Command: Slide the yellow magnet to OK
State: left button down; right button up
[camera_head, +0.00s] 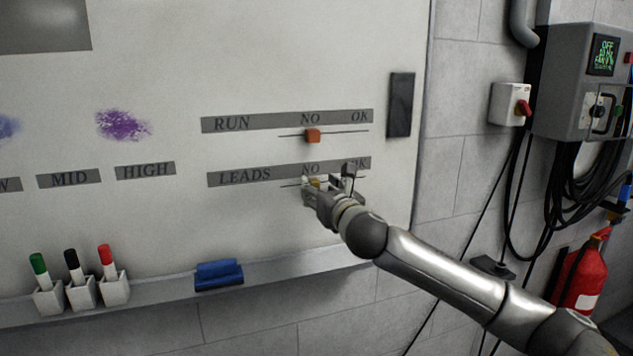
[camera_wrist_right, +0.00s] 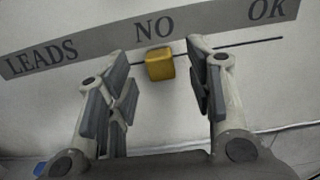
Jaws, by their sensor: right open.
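The yellow magnet (camera_wrist_right: 160,65) sits on a thin dark line under NO on the LEADS strip (camera_wrist_right: 80,52). In the head view the magnet (camera_head: 315,182) is mostly hidden by my right gripper (camera_head: 328,184). In the right wrist view my right gripper (camera_wrist_right: 163,85) is open, with one finger to each side of the magnet and a gap on both sides. The OK label (camera_wrist_right: 268,9) is up and to the right, where the line runs on past the right finger. My left gripper is not in view.
An orange magnet (camera_head: 313,135) sits under NO on the RUN strip (camera_head: 232,123) above. A black bar (camera_head: 400,104) is on the board's right side. Below, the ledge holds a blue eraser (camera_head: 218,274) and pens in white holders (camera_head: 82,293).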

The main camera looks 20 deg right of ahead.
aim_at(315, 183)
jog(key=shift+w+a, duration=0.1)
jog(key=shift+w, duration=1.45)
grip_shut()
